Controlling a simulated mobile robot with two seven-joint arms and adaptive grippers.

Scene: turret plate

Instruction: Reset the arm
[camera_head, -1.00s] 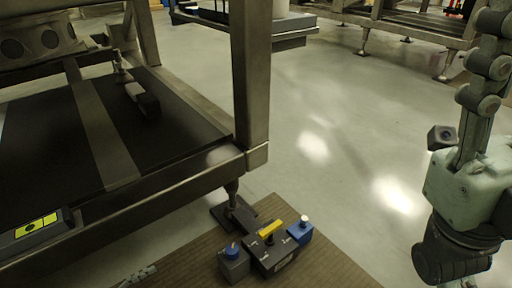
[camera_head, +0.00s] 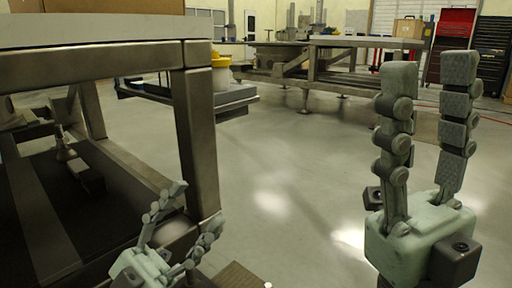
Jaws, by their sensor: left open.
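My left gripper (camera_head: 198,204) is low in the head view, left of centre, in front of the lower rail of the metal frame. Its two fingers are spread and hold nothing. My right gripper (camera_head: 429,75) stands upright at the right, fingers pointing up. Its two fingers are well apart with nothing between them. It is over open floor, apart from any object.
A metal frame (camera_head: 195,140) with a light top fills the left, close to my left gripper. The middle floor is clear.

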